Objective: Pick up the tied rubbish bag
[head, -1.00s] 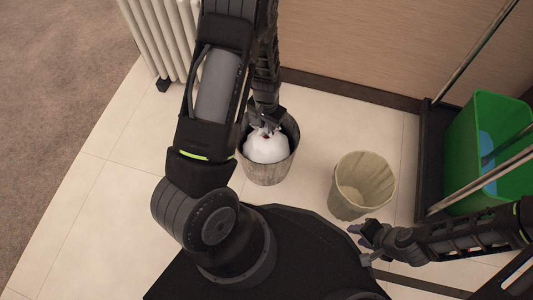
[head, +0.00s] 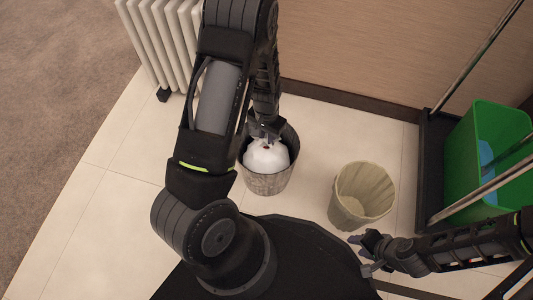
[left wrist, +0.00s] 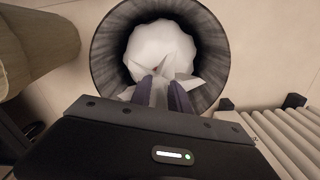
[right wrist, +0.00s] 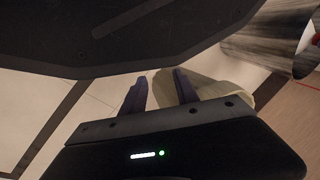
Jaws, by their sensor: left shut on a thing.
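The white tied rubbish bag (head: 267,157) sits inside a dark grey round bin (head: 268,184) on the tiled floor. In the left wrist view the bag (left wrist: 160,50) fills the middle of the bin, its tied ends pointing toward my fingers. My left gripper (head: 265,133) reaches down into the bin from above; in the left wrist view its fingers (left wrist: 163,92) are closed on the knot of the bag. My right gripper (head: 368,252) is beside the beige bin at the lower right. In the right wrist view its fingers (right wrist: 160,90) are apart with nothing held between them.
A beige lined bin (head: 361,195) stands right of the grey bin. A green bucket (head: 490,150) with long handles is on a dark cart at the right. A white radiator (head: 165,42) and the wall (head: 370,50) bound the back. Tiles at the left are clear.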

